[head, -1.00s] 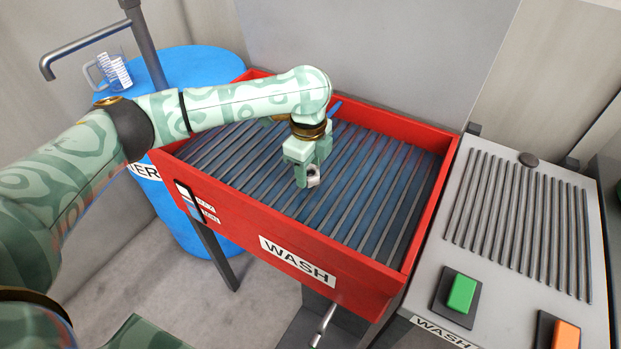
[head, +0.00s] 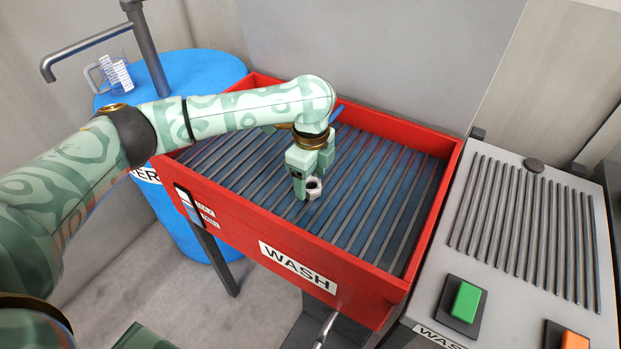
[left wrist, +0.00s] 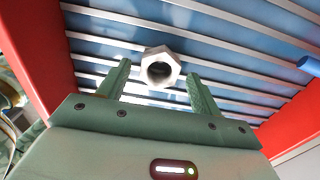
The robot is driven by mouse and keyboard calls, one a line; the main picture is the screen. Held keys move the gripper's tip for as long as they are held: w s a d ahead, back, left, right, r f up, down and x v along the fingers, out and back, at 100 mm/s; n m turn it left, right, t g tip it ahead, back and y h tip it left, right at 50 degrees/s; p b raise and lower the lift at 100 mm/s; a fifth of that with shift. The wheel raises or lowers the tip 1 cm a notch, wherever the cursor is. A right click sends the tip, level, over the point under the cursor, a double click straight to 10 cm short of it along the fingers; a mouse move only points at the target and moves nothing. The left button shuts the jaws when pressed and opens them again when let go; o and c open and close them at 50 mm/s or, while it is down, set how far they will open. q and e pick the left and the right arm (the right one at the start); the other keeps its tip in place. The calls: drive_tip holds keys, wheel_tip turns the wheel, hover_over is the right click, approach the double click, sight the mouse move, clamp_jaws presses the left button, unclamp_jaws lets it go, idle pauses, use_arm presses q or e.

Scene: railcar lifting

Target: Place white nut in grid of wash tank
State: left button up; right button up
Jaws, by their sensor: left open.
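The white nut (head: 314,187) is at the grid inside the red wash tank (head: 365,300). It also shows in the left wrist view (left wrist: 160,53), hole facing the camera, at the far end of my jaws. My left gripper (head: 310,186) is low over the grid (head: 375,205), beside the nut. In the left wrist view its two fingers (left wrist: 160,90) stand apart on either side, with a gap around the nut. The nut looks as if it rests on the grid bars. My right gripper is not in view.
A blue water barrel (head: 212,70) with a measuring jug (head: 112,75) and a tap (head: 90,50) stands behind on the left. A grey panel with a green button (head: 465,302) and an orange button (head: 574,341) is on the right. A blue object (left wrist: 309,65) lies on the grid.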

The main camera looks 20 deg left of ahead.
sight(311, 184)
use_arm(q)
wheel_tip(311, 184, up, 11)
drive_tip(key=p, duration=0.4)
drive_tip(key=shift+p, duration=0.4)
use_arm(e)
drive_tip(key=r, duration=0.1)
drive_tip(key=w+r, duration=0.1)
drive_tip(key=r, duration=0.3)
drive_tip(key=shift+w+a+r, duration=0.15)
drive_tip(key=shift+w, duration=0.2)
